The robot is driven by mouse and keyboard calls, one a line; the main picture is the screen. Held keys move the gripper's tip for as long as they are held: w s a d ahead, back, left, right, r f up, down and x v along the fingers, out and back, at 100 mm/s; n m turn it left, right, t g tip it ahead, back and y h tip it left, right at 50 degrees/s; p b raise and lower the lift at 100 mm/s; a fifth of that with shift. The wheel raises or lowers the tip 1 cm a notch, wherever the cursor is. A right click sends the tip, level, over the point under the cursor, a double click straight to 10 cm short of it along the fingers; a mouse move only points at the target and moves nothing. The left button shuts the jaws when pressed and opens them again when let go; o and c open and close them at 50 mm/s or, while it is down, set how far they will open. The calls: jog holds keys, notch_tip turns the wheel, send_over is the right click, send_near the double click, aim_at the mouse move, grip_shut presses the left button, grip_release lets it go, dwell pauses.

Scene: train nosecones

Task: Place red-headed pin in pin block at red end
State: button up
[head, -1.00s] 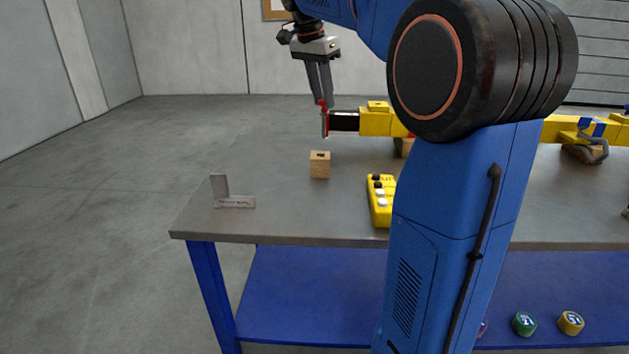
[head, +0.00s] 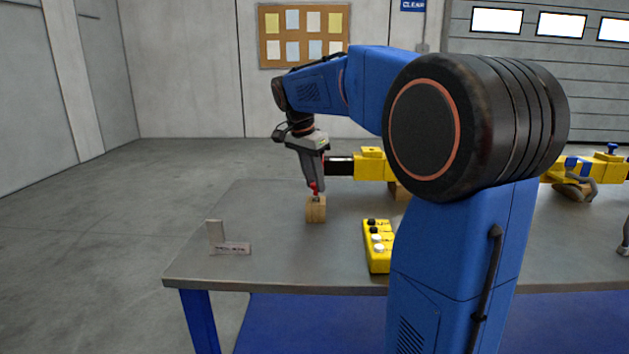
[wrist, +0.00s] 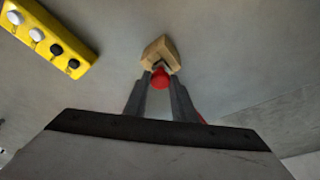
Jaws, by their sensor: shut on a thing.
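My gripper (head: 315,187) is shut on the red-headed pin (head: 314,188). In the head view it is directly above the wooden pin block (head: 316,210). The pin's red head also shows between the fingertips in the wrist view (wrist: 160,78), with the block (wrist: 160,53) just beyond it. The pin's lower part is hidden or at the block's top; I cannot tell how deep it sits. A yellow machine with a black end (head: 340,166) stands behind and right of the block.
A yellow button box (head: 378,247) lies right of the block, and it also shows in the wrist view (wrist: 45,35).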

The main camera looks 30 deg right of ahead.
jog(key=shift+f, duration=0.15)
jog(key=o, duration=1.1)
jog(key=v, duration=1.2)
